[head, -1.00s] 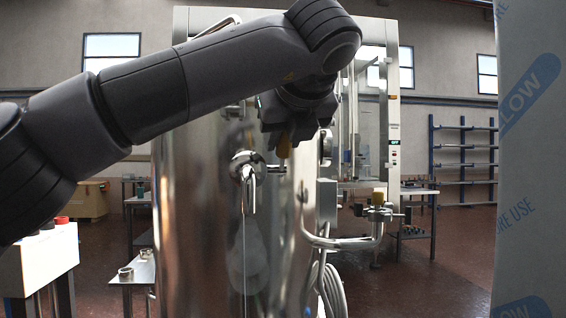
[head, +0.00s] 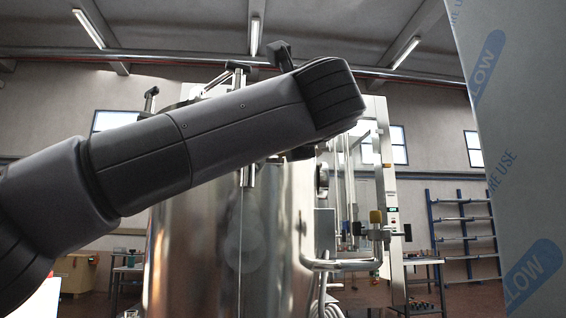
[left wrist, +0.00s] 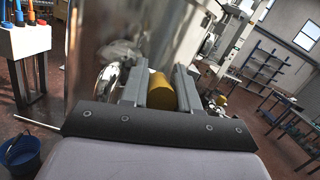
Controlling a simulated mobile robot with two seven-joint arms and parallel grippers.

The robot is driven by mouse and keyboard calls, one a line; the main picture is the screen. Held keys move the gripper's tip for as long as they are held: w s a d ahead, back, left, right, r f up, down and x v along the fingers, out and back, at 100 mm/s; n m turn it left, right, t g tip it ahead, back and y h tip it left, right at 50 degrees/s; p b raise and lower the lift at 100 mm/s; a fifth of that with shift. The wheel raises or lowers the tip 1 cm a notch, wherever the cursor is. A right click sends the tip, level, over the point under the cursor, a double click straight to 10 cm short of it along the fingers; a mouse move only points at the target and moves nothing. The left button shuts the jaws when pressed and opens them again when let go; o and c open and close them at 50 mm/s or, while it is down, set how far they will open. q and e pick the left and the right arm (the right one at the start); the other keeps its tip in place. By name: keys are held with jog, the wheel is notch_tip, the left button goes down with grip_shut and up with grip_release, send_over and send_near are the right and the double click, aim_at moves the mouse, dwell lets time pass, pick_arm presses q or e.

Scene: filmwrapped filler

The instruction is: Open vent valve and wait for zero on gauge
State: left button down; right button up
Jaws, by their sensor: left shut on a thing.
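A shiny steel tank (head: 185,255) fills the middle of the head view. In the left wrist view, my left gripper (left wrist: 159,78) is shut on a yellow valve handle (left wrist: 160,93) close to the tank wall. In the head view my left arm crosses in front of the tank and hides this gripper and the handle. A round fitting (head: 322,176), possibly the gauge, is on the tank's right side. It is seen side-on, so no reading shows. My right gripper is in neither current view.
A pipe with another yellow-topped valve (head: 376,217) runs right of the tank. A film-wrapped panel (head: 520,140) stands close at the right. Blue-framed shelves (head: 465,235) stand farther back. A blue bucket (left wrist: 22,155) is on the floor at left.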

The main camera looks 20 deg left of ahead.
pick_arm(q)
jog(key=f+t+b, duration=0.1)
jog(key=b, duration=0.2)
jog(key=shift+s+f+t+y+b, duration=0.1)
jog(key=shift+f+t+y+b, duration=0.2)
jog(key=shift+y+b, duration=0.1)
jog(key=shift+b, duration=0.45)
jog(key=shift+d+t, duration=0.1)
jog(key=shift+t, duration=0.3)
pick_arm(e)
jog(key=shift+w+a+f+t+y, duration=0.15)
jog(key=shift+a+f+t+y, duration=0.15)
jog(key=shift+a+y, duration=0.15)
jog(key=shift+w+a+f+t+y, duration=0.15)
jog(key=shift+a+f+t+y, duration=0.1)
jog(key=shift+a+y, duration=0.15)
pick_arm(q)
jog(key=c, duration=0.9)
grip_release()
jog(key=shift+s, duration=0.1)
